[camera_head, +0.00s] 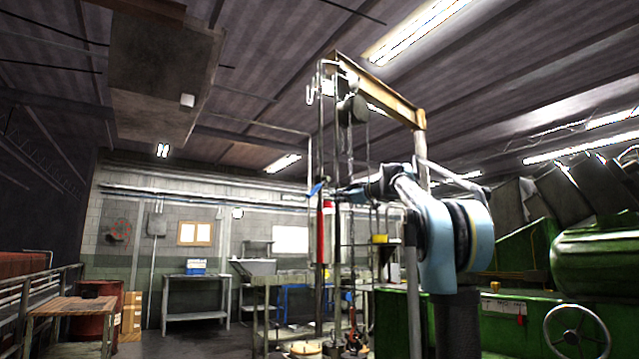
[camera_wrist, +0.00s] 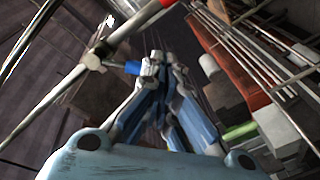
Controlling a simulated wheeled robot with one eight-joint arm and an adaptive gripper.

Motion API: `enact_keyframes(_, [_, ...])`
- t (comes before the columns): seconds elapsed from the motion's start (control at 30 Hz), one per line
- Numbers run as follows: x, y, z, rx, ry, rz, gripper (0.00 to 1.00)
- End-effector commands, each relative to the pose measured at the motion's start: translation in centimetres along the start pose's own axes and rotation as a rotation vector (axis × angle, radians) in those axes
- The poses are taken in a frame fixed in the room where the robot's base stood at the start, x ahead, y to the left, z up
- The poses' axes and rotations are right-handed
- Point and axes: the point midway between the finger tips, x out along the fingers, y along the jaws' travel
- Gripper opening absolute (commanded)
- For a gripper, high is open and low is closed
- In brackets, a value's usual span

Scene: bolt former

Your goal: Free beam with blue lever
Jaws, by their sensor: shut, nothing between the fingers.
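The beam (camera_head: 375,85) is a yellowish overhead arm at the top of a post, with a hoist and chains hanging from it. The blue lever (camera_head: 316,189) sits on a thin vertical pole below the beam's left end. In the wrist view the blue lever (camera_wrist: 132,67) is a short blue handle on a pale rod, just left of my fingertips. My gripper (camera_wrist: 161,62) is shut and empty, its fingertips close beside the lever's end; I cannot tell whether they touch. In the head view my gripper (camera_head: 338,194) reaches left toward the lever, partly mixed with the poles behind.
A red cylinder (camera_head: 326,232) stands below the lever. Green machinery with a handwheel (camera_head: 577,332) fills the right side. A workbench (camera_head: 196,280) stands at the back wall, and a wooden-topped table (camera_head: 72,308) at the left. Open floor lies between them.

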Motion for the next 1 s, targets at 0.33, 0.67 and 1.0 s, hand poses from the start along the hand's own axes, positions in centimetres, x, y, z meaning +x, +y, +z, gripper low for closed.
enact_keyframes(0.33, [3.3, -0.1, 0.0, 0.001, 0.0, -0.002, 0.0])
enact_keyframes(0.67, [6.5, -0.1, 0.0, 0.001, 0.0, -0.003, 0.0])
enact_keyframes(1.0, [9.8, -0.1, 0.0, 0.001, 0.0, -0.002, 0.0])
